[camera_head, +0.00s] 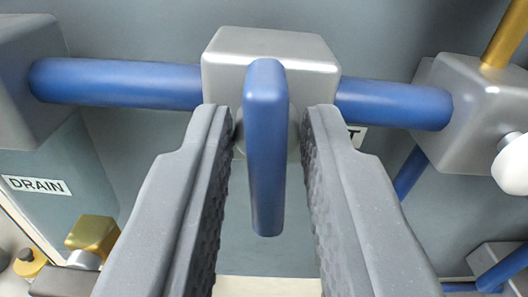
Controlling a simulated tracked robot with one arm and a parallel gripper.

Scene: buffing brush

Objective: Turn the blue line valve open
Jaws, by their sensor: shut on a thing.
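The blue line valve has a silver block body (225,62) set in a horizontal blue pipe (120,84). Its blue lever handle (266,175) extends from the front of the body toward the bottom of the picture, crosswise to the pipe. My gripper (267,125) is around the handle, with one dark textured finger on its left and one on its right, and it is shut on the handle. The fingertips are close to the valve body and hide parts of its lower edge. Some gap shows between the fingers and the handle's lower end.
Silver blocks stand at the left (25,85) and right (470,105) ends of the pipe. The right one carries a white knob (512,165) and a brass pipe (506,32). A DRAIN label (36,185) and brass fitting (91,233) are at lower left.

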